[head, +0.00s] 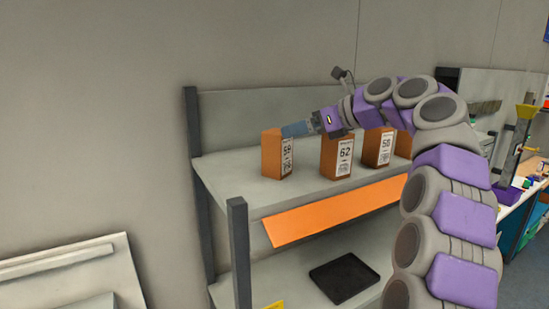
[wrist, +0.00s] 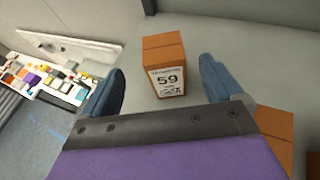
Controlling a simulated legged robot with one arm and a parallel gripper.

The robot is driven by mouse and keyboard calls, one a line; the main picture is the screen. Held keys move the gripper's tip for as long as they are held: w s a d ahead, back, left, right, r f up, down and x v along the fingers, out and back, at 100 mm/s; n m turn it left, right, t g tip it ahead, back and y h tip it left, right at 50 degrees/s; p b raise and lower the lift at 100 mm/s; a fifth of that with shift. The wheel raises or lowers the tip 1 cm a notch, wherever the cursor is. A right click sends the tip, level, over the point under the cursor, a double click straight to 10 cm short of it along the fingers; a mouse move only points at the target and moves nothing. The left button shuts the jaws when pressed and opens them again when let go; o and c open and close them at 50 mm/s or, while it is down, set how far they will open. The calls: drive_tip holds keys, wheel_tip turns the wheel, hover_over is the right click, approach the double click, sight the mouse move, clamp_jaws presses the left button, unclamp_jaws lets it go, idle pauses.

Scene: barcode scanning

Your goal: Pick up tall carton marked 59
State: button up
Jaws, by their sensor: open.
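The tall orange carton marked 59 (wrist: 168,60) stands upright on the shelf, its white label facing my gripper in the wrist view. In the head view the same carton (head: 271,152) is the leftmost on the upper shelf. My gripper (wrist: 160,85) is open, with one blue finger toward each side of the carton's label face. The carton stands ahead of the fingertips in the wrist view, with shelf surface visible between it and each finger. In the head view my gripper (head: 300,128) reaches in from the right, its blue finger overlapping the carton's upper right edge; contact cannot be told.
A carton marked 62 (head: 337,158) stands right of it, and a carton marked 56 or 58 (head: 379,150) farther right. A black tray (head: 343,277) sits below.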

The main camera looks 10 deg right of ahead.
sight(278, 131)
drive_tip(key=x, duration=0.9)
drive_tip(key=shift+r+b, duration=0.2)
drive_tip(key=shift+b, duration=0.15)
drive_tip(key=shift+w, duration=0.15)
drive_tip(key=shift+d+r, duration=0.1)
drive_tip(key=shift+d, duration=0.4)
drive_tip(key=shift+s+d, duration=0.25)
drive_tip(key=c, duration=0.3)
drive_tip(key=shift+w+a, duration=0.1)
drive_tip(key=shift+a, duration=0.5)
drive_tip(key=c, duration=0.7)
drive_tip(key=shift+d, duration=0.25)
drive_tip(key=c, duration=0.7)
